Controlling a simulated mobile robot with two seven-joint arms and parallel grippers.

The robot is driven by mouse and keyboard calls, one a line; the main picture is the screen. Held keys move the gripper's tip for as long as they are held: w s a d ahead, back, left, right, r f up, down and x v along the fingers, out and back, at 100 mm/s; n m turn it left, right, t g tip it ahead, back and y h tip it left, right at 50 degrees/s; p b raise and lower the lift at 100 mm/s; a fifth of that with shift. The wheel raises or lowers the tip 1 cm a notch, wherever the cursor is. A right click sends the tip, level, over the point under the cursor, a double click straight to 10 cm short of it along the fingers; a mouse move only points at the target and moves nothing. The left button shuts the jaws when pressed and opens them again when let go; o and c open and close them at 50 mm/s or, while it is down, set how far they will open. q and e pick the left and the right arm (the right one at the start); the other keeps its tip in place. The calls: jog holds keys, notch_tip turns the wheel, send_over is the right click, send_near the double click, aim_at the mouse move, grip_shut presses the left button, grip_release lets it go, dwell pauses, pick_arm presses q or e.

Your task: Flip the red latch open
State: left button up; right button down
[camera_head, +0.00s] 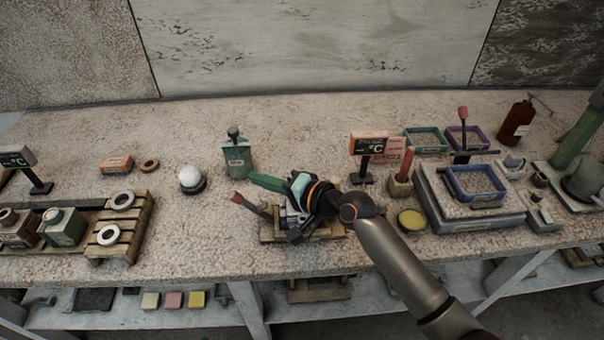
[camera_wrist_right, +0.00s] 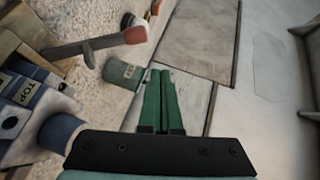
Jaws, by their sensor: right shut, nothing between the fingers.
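The red latch (camera_head: 239,198) is a dark lever with a red tip, sticking out to the left from a small blue and white unit on a wooden base (camera_head: 270,238). In the right wrist view the red tip (camera_wrist_right: 135,35) is at the upper left, with its grey arm leading to the wood at left. My right gripper (camera_head: 256,179) has green fingers, shut and empty, above and just behind the latch. Its fingers (camera_wrist_right: 160,74) look apart from the latch. The gripper body hides much of the unit. My left gripper is not in view.
A green bottle (camera_head: 237,158) stands just behind the fingertips. A white ball on a dark base (camera_head: 192,179) stands to the left. A wooden pallet with rings (camera_head: 122,228) is farther left. A display stand (camera_head: 367,160) and trays are at right. Bare bench lies left of the latch.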

jog(key=s+d+r, duration=0.5)
jog(key=d, duration=0.1)
jog(key=shift+s, duration=0.4)
jog(key=s+d+f+n+g+h, duration=0.35)
jog(key=s+d+f+h, duration=0.25)
jog(key=s+d+f, duration=0.45)
jog(key=s+d+f+n+g+h, duration=0.2)
jog(key=s+d+f+n+h, duration=0.35)
jog(key=s, duration=0.75)
jog(key=w+f+t+y, duration=0.1)
jog(key=w+f+t, duration=0.1)
jog(key=f, duration=0.4)
jog(key=w+a+f+m+t, duration=0.1)
jog(key=w+f+t, duration=0.1)
jog(key=f, duration=0.5)
jog(key=shift+t+y, duration=0.35)
jog(key=shift+t, duration=0.5)
jog(key=shift+a, duration=0.1)
